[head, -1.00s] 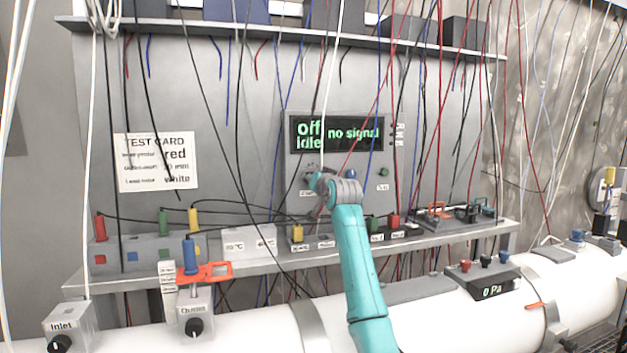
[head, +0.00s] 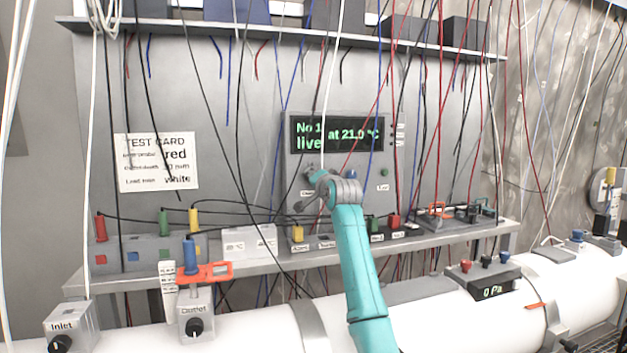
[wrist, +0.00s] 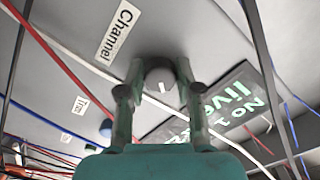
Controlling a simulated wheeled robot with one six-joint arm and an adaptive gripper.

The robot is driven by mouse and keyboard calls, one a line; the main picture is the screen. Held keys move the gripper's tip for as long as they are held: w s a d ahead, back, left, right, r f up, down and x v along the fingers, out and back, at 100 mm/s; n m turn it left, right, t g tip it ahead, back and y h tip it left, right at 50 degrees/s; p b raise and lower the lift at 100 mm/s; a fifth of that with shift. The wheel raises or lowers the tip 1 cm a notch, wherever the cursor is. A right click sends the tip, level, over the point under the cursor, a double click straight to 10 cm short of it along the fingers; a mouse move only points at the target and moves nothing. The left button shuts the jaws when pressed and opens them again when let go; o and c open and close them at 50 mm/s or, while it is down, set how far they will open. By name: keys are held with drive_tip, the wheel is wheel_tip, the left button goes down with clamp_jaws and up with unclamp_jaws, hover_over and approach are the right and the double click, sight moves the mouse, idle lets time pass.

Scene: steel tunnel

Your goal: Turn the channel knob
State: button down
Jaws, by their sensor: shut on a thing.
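The channel knob (wrist: 161,76) is a dark round knob with a white mark, under the "Channel" label (wrist: 118,29) in the wrist view. My gripper (wrist: 161,88) has one finger on each side of the knob and is shut on it. In the head view my gripper (head: 314,179) reaches the lower left of the instrument panel and hides the knob. The panel's display (head: 337,134) reads "No 1 at 21.0 °C" and "live" in green.
A blue knob (head: 351,174) and a green button (head: 384,173) sit to the right on the panel. Many cables hang in front. A shelf (head: 465,235) with coloured plugs runs below, above a white pipe (head: 250,330). A test card (head: 156,162) is on the left wall.

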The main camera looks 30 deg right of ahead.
drive_tip(key=c, duration=0.8)
unclamp_jaws()
drive_tip(key=shift+o, duration=0.2)
drive_tip(key=v, duration=1.2)
